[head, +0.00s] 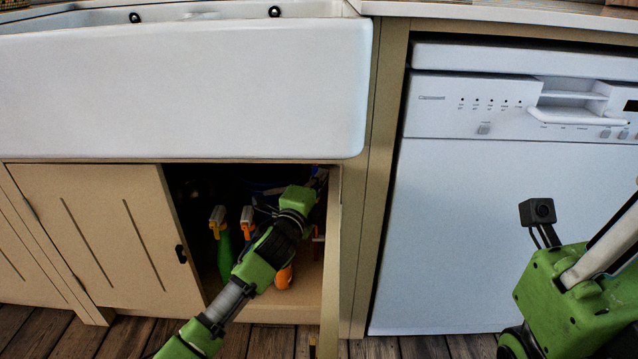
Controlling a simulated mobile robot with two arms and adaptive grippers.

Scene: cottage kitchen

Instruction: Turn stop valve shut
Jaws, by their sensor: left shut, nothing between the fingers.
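My left arm reaches into the open cabinet (262,312) under the sink. My left gripper (318,182) is at the upper right of the opening, close to the right side wall. It is shut with nothing between its fingers. A small blue part (320,171) shows right at the fingertips; I cannot tell whether it is the stop valve's handle, or whether the fingers touch it. A small red part (316,238) shows lower down, beside my wrist. The valve body is dark or hidden behind my gripper. The fingers of my right gripper are not in view.
Two spray bottles, one green (224,250) and one orange (284,277), stand in the cabinet, partly behind my left arm. A closed cabinet door (95,235) is at left. The white sink (180,90) overhangs the opening. A white dishwasher (460,230) stands at right.

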